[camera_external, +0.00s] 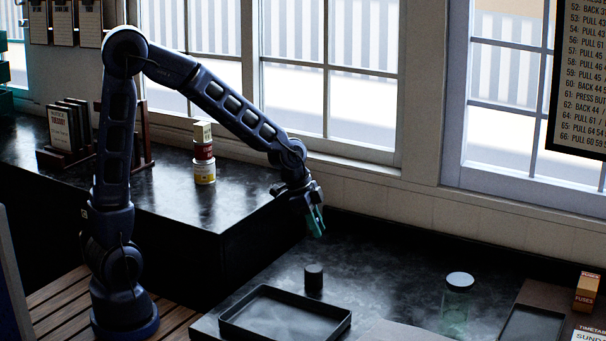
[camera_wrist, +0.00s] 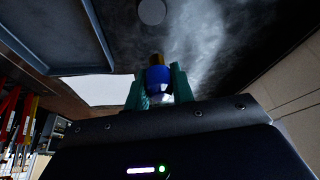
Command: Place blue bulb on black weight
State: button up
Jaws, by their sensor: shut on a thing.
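My gripper (camera_external: 316,224) hangs above the dark counter, its green fingers pointing down. In the wrist view the fingers (camera_wrist: 159,88) are shut on the blue bulb (camera_wrist: 158,75), which has a brass-coloured end. The bulb cannot be made out clearly in the external view. The black weight (camera_external: 313,278) is a short dark cylinder standing upright on the counter behind the tray. My gripper is above it and apart from it. A grey round top at the upper edge of the wrist view (camera_wrist: 152,12) looks like the weight's top.
A black shallow tray (camera_external: 285,337) lies just in front of the weight. A glass jar with a white lid (camera_external: 459,280) stands to the right. A fuses box (camera_external: 586,292) is at far right.

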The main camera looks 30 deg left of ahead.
aim_at(321, 269)
notch_tip(321, 269, down, 10)
dwell(0.6)
jog(key=shift+f, duration=0.1)
jog(key=o, duration=1)
jog(key=v, duration=1.2)
jog(key=s+a+r+n+t+y, duration=0.1)
jog(key=a+r+n, duration=0.25)
jog(key=a, duration=0.55)
jog(key=s+a+r+n+t+y, duration=0.1)
jog(key=s+a+r+n, duration=0.15)
jog(key=a+r, duration=0.45)
jog(key=shift+s+a+r+n+t+y, duration=0.35)
jog(key=shift+s+a+n, duration=1.25)
jog(key=shift+a, duration=1.45)
jog(key=shift+s+a+r+n+t+y, duration=0.1)
jog(key=shift+s+a+r+n+y, duration=0.3)
jog(key=shift+s+a+n, duration=1.9)
jog(key=shift+s+a+r+n+t+y, duration=0.25)
jog(key=shift+s+a+n+y, duration=0.6)
jog(key=shift+a, duration=2.9)
